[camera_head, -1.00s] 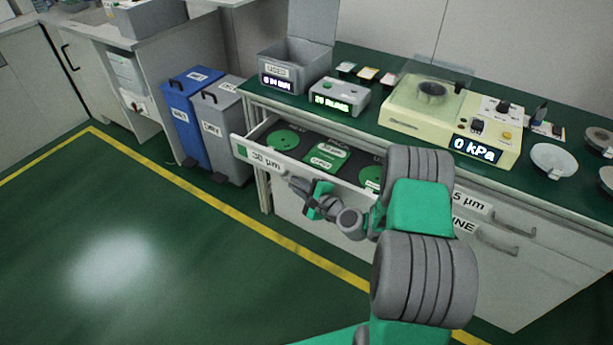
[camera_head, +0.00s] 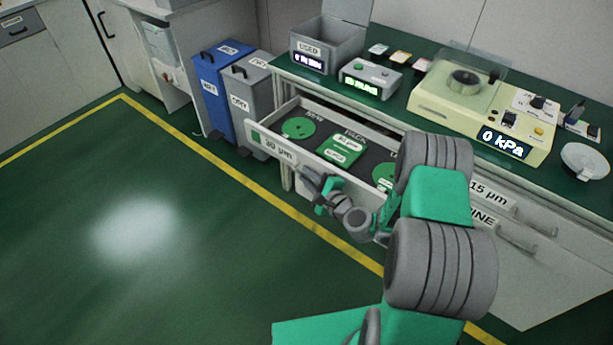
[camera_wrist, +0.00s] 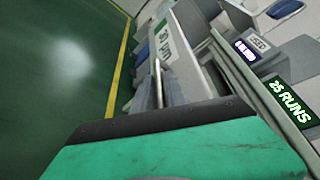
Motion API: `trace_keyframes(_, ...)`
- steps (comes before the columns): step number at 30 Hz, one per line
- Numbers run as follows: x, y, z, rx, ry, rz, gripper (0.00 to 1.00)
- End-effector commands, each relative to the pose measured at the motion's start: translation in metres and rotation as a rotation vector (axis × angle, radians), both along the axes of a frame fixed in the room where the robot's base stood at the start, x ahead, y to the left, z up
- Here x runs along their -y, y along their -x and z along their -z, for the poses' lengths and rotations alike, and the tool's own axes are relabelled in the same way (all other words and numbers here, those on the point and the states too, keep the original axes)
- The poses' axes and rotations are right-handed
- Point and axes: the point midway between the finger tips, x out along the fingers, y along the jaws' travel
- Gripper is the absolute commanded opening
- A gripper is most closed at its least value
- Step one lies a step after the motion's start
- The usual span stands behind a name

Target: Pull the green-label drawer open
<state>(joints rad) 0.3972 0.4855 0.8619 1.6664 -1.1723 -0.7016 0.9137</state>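The drawer labelled 30 µm (camera_head: 283,152) stands well open, pulled out from the bench front. Green discs and a green pack lie inside it. Its white label (camera_wrist: 166,42) shows sideways in the wrist view. My gripper (camera_head: 312,178) is at the drawer's front face, right of the label, where the handle sits. My arm hides the drawer's right end.
Below and right are closed drawers, one labelled 15 µm (camera_head: 490,194). On the green bench top are a used box (camera_head: 322,48), a runs counter (camera_head: 369,80) and a cream machine (camera_head: 470,105). Blue (camera_head: 220,95) and grey (camera_head: 247,105) bins stand left. The green floor in front is clear.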

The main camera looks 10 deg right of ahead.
Motion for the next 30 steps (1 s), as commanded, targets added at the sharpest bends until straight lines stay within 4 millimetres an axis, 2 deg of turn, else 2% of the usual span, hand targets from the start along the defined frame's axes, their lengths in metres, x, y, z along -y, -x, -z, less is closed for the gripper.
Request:
trace_keyframes(9,0.000,0.003,0.000,-0.002,0.000,-0.002,0.20)
trace_keyframes(11,0.003,0.009,-0.001,-0.004,-0.002,0.000,0.20)
trace_keyframes(21,0.028,0.064,-0.015,-0.002,-0.001,0.001,0.20)
trace_keyframes(30,0.029,0.070,-0.016,0.000,0.001,-0.003,0.20)
